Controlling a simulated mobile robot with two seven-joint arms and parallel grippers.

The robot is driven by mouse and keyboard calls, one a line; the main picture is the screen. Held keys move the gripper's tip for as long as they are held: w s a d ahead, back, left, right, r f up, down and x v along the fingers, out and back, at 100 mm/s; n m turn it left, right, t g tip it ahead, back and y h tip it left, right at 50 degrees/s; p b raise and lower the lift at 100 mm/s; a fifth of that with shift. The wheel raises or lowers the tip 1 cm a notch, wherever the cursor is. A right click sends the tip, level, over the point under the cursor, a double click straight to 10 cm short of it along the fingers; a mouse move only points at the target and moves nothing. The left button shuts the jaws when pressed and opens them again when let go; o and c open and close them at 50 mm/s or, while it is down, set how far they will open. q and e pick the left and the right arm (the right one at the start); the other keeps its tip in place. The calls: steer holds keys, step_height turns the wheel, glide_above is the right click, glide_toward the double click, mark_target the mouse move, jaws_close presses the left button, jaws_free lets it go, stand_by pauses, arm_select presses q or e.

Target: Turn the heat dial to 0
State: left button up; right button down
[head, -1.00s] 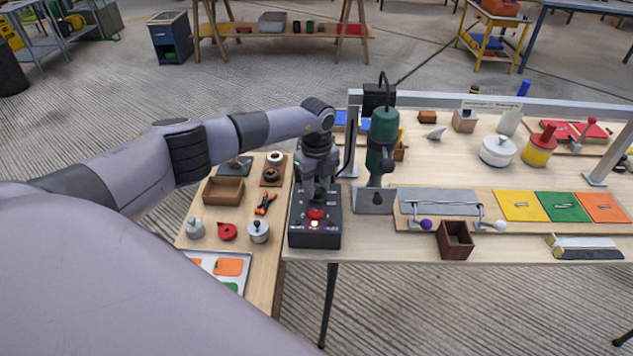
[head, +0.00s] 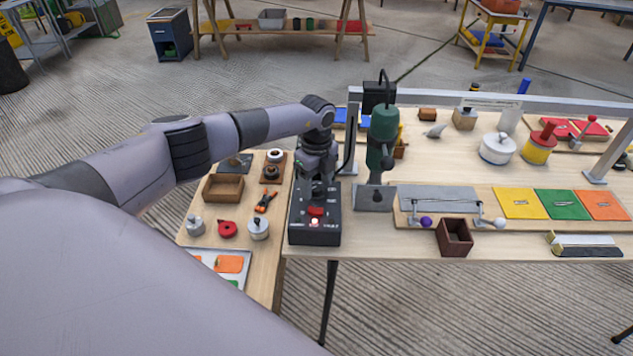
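A dark control box (head: 314,233) stands at the left end of the long table, with white markings, a red part and a small lit spot on its face. My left arm reaches over from the left, and my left gripper (head: 318,190) points down onto the box's upper face. The gripper covers the part of the box beneath it, so the heat dial and its setting are hidden. The fingertips are too small and dark to show whether they are open or shut. My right gripper is out of view.
A green drill-like tool (head: 382,140) on a stand is close to the box's right. A wooden tray (head: 223,188), orange clippers and small jars lie on the side table at left. A brown open box (head: 455,238) sits near the front edge.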

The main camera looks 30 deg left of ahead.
mark_target(317, 187)
arm_select(q)
steer(key=shift+r+b, duration=0.4)
steer(key=shift+r, duration=3.2)
